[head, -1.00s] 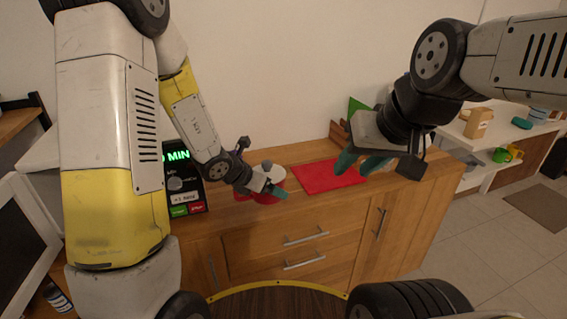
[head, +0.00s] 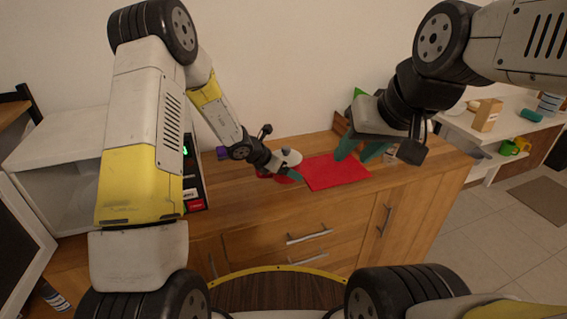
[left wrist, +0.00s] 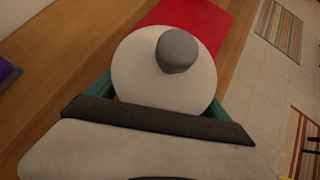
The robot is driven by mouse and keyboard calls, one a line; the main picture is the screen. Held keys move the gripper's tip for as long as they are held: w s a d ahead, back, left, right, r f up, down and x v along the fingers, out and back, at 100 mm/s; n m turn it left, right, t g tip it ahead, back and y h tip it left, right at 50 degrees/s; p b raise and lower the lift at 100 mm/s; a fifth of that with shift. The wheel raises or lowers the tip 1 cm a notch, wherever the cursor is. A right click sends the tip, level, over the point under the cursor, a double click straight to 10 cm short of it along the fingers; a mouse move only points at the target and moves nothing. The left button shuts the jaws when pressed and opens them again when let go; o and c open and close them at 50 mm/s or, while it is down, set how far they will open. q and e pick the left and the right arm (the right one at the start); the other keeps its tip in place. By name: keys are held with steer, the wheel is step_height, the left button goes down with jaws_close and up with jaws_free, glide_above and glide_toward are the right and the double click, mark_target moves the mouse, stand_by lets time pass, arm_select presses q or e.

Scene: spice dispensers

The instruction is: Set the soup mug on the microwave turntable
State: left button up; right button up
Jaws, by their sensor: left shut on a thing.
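The soup mug shows as a round white lid with a grey knob (head: 291,157) over a red body in the head view. The lid fills the middle of the left wrist view (left wrist: 165,80). My left gripper (head: 288,174) is shut on the mug, with teal fingers at its sides. I cannot tell whether the mug touches the counter. The white microwave (head: 75,140) stands at the left with its door (head: 18,240) open. Its turntable is not visible, and my left arm covers part of the front. My right gripper (head: 361,152) is open and empty above the counter.
A red mat (head: 335,175) lies on the wooden counter (head: 250,207) beside the mug. A purple item (head: 224,153) stands behind my left forearm. A wooden holder with something green (head: 360,93) is at the back. Shelves with a carton (head: 486,115) are at the right.

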arm_select(q)
steer(key=shift+w, duration=1.3)
steer(key=shift+s+f, duration=0.1)
steer(key=shift+f, duration=1.65)
steer(key=shift+f, duration=0.1)
steer(key=o, duration=1.8)
steer(key=shift+f, duration=0.1)
